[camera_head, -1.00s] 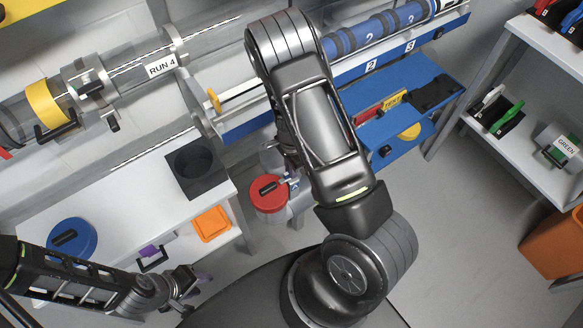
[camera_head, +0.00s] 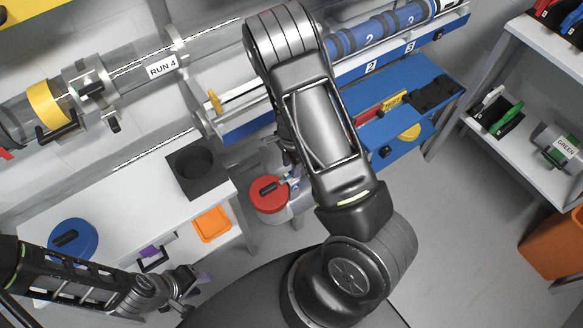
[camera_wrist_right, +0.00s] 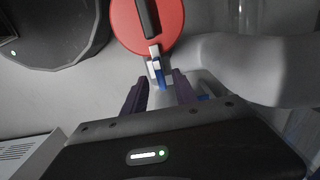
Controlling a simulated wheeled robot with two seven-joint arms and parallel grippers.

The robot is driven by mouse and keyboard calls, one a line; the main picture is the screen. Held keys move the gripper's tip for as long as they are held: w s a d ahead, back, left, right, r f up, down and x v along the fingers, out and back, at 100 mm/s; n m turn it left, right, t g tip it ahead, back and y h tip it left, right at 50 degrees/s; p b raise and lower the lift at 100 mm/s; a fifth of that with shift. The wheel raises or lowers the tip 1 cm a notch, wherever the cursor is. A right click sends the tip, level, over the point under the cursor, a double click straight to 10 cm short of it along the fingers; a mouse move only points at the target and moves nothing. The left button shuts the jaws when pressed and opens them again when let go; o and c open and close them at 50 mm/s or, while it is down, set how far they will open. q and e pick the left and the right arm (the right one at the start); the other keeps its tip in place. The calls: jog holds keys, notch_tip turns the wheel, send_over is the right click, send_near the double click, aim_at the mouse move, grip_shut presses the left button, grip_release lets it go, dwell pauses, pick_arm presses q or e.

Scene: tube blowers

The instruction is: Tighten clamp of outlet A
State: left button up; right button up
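A round red cap (camera_head: 268,194) with a dark handle sits on a grey pipe outlet, below the benches' gap in the head view. It also shows at the top of the right wrist view (camera_wrist_right: 148,22). A small clamp lever (camera_wrist_right: 157,70), white with a blue end, sticks out from the cap's edge. I cannot read a letter on this outlet. My right gripper (camera_wrist_right: 160,86) is open, its purple fingers on either side of the lever's blue end with gaps visible. My right arm mostly hides it in the head view. My left gripper (camera_head: 196,280) is low at the left, away from the outlet.
A white bench (camera_head: 120,200) holds a blue cap (camera_head: 73,239) and a black block with a round hole (camera_head: 195,167). An orange bin (camera_head: 212,224) is beneath. A blue bench (camera_head: 420,95) stands right of my right arm. A large grey pipe (camera_wrist_right: 250,65) lies close right of the gripper.

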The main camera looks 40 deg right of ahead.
notch_tip(320, 180, up, 5)
jog(key=shift+r+p, duration=0.2)
jog(key=shift+p, duration=0.2)
dwell(0.3)
